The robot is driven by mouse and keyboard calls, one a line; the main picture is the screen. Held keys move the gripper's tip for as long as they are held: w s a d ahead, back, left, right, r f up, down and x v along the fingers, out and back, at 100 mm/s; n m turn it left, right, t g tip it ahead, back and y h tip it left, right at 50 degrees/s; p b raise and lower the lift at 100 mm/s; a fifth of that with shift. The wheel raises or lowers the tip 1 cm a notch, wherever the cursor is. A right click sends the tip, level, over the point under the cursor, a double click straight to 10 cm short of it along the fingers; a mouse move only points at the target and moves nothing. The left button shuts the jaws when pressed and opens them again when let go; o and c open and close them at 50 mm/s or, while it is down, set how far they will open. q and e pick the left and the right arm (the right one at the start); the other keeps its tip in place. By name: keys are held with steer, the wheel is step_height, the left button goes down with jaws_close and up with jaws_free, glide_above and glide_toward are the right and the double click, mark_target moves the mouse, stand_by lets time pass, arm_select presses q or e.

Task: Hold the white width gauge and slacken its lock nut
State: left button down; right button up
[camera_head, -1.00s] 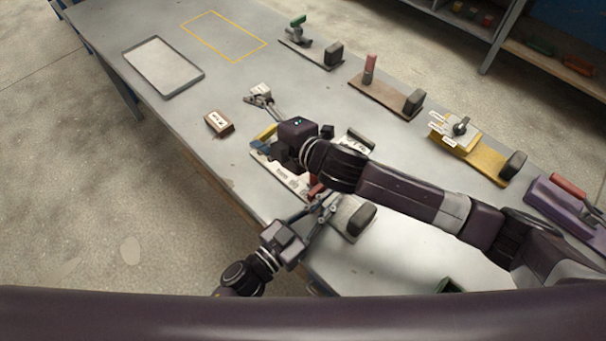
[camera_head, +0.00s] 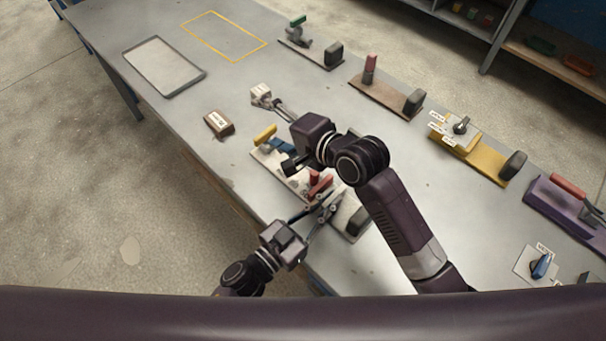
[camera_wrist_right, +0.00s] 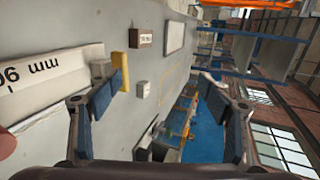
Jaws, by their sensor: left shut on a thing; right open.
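The white width gauge (camera_head: 268,158) lies on the bench, partly hidden by my grippers. It has a yellow end piece (camera_head: 265,134) and red parts (camera_head: 315,179) near its middle. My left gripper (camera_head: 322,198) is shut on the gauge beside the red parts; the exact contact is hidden. My right gripper (camera_head: 284,157) is open and empty over the yellow end. In the right wrist view, its fingers (camera_wrist_right: 168,110) are wide apart. The yellow piece (camera_wrist_right: 120,70) shows by one finger, and the white face (camera_wrist_right: 45,80) reads 90 mm. I cannot make out the lock nut.
A grey tray (camera_head: 163,66) and a yellow outline (camera_head: 224,36) are at the far left. Several mounted fixtures, including a yellow one (camera_head: 480,160), line the right side.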

mark_target(267, 133)
steer(key=s+d+f+m, duration=0.35)
steer(key=d+m, duration=0.25)
steer(key=m, duration=1.1)
steer(key=x, duration=1.3)
steer(key=shift+d+f, duration=0.1)
steer(key=shift+d, duration=0.05)
steer(key=shift+m, duration=0.3)
steer(key=shift+c, duration=0.5)
steer(key=c, duration=1.1)
